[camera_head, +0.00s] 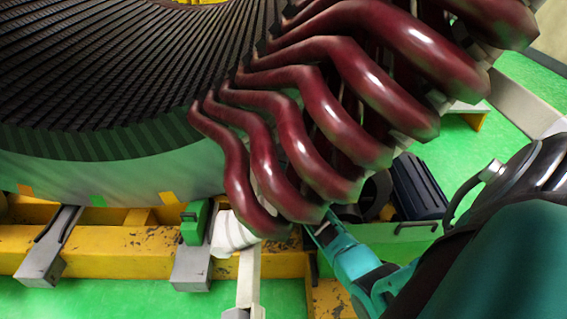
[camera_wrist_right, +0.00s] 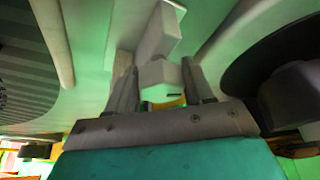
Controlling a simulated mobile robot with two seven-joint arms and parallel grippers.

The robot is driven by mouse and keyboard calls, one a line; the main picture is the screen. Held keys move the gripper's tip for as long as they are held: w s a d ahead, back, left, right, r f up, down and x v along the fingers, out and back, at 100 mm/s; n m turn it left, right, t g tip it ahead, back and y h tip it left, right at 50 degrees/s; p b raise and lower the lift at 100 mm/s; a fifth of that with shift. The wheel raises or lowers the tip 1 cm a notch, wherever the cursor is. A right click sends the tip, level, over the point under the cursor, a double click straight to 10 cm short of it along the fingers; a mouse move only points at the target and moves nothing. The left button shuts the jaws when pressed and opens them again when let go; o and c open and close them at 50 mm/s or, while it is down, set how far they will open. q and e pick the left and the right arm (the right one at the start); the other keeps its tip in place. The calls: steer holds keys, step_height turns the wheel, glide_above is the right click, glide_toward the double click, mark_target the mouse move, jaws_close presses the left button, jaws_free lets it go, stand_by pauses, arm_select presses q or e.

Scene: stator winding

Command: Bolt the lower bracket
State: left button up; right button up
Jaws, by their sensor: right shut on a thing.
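My right gripper (camera_head: 319,233) comes in from the lower right in the head view, its tip below the ends of the dark red coils (camera_head: 300,160). In the right wrist view the gripper (camera_wrist_right: 159,74) is shut on a pale grey, hex-ended piece (camera_wrist_right: 158,82); I cannot tell if it is a bolt or a tool. A grey bar (camera_head: 247,272) with a wider end stands below the coils in the head view, left of the gripper. It may be the lower bracket. A white wrapped piece (camera_head: 231,234) sits beside its top. My left gripper is out of view.
The large stator (camera_head: 120,165) fills the upper left on a worn yellow frame (camera_head: 110,256). Grey supports (camera_head: 192,268) and a green block (camera_head: 194,222) sit along the frame. A dark cylindrical motor (camera_head: 418,188) is behind my right arm. Green floor shows around.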

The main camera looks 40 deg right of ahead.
steer(key=shift+f+m+t+y, duration=0.1)
steer(key=shift+m+t+y, duration=0.3)
steer(key=shift+m, duration=0.4)
steer(key=shift+m+t+b, duration=0.35)
steer(key=shift+m+t, duration=0.15)
steer(key=shift+m, duration=0.4)
steer(key=shift+y, duration=0.3)
steer(key=shift+m, duration=0.3)
steer(key=o, duration=1)
steer(key=shift+c, duration=0.2)
